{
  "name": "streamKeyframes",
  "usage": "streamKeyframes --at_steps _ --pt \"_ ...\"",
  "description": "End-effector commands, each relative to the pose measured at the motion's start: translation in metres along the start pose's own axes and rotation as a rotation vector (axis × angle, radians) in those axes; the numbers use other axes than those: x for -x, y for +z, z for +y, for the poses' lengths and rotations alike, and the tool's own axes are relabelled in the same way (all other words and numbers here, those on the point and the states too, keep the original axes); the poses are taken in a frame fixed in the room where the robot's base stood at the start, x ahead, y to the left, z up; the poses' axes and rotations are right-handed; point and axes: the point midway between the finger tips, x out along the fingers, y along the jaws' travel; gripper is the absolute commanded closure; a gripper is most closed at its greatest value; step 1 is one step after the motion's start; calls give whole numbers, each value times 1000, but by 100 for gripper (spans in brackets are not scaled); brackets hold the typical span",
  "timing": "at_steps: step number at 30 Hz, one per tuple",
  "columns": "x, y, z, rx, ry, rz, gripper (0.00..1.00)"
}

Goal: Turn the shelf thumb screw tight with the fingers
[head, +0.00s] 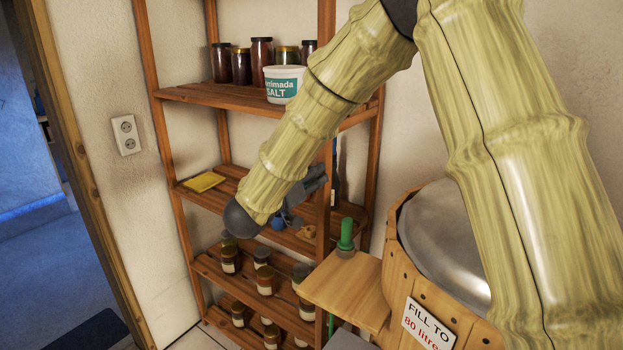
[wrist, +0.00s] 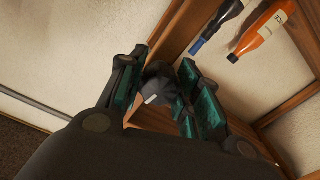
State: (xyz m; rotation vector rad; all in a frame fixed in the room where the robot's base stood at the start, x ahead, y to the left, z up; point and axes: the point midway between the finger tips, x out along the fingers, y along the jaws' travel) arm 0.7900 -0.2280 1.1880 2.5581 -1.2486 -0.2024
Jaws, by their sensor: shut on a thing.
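The shelf thumb screw (wrist: 158,84) shows in the wrist view as a dark knob with a small white mark, against a wooden part of the shelf. My gripper (wrist: 160,88) has its teal-padded fingers on either side of the knob and is shut on it. In the head view my gripper (head: 308,188) is at the front right post of the wooden shelf (head: 325,228), about middle-shelf height. The thumb screw cannot be made out there, behind the fingers. How far it is screwed in cannot be told.
Jars and a white salt tub (head: 283,84) stand on the upper shelf, and a yellow item (head: 204,182) lies on the middle one. Several jars fill the lower shelves.

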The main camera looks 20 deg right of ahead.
Motion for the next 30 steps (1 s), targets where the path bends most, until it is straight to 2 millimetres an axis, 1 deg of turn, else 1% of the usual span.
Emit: streamKeyframes --at_steps 1,30 --pt "2 6 -1 -5 -3 -5 90" --pt "2 6 -2 -224 -2 -6 90"
